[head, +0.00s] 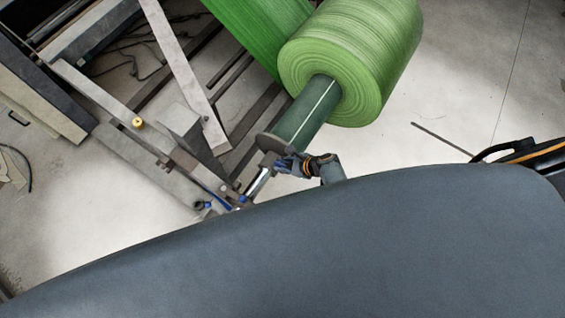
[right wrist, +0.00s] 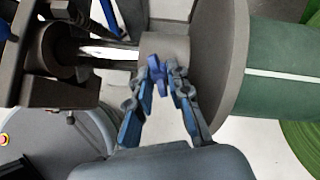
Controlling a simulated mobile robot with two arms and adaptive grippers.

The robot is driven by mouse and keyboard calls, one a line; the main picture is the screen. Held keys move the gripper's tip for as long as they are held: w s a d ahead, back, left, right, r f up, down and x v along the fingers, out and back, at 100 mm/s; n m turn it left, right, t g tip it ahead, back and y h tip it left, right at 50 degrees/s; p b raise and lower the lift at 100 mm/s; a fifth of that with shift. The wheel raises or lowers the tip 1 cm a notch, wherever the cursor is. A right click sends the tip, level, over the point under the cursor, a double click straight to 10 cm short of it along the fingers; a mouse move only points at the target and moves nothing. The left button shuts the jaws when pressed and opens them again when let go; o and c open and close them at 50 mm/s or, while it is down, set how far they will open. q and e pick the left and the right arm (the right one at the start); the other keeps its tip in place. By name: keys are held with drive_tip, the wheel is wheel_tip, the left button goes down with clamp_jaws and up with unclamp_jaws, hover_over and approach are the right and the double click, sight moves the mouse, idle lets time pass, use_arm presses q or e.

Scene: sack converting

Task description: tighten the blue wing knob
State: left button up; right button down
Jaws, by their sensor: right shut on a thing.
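The blue wing knob (right wrist: 156,68) sits on a grey collar (right wrist: 166,47) on the shaft, beside a round flange. In the right wrist view, my right gripper (right wrist: 161,72) has its two fingers on either side of the knob, and its tips are shut on it. In the head view my right gripper (head: 283,164) is at the flange end of the roll's core, and the knob is too small and covered to make out there. My left gripper is not in view.
The bright shaft (head: 258,182) carries a dark green core (head: 307,112) and a large green roll (head: 355,60). The round flange (right wrist: 222,55) is close to the right of my fingers. A grey machine frame (head: 130,115) stands to the left. Bare floor (head: 465,85) lies to the right.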

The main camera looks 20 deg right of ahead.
drive_tip(key=shift+m, duration=0.6)
drive_tip(key=c, duration=1.3)
unclamp_jaws()
drive_tip(key=shift+v, duration=0.85)
drive_tip(key=s+d, duration=0.5)
drive_tip(key=s, duration=0.1)
drive_tip(key=s+d+r, duration=0.1)
drive_tip(key=s+d, duration=0.2)
drive_tip(key=shift+s+d, duration=0.35)
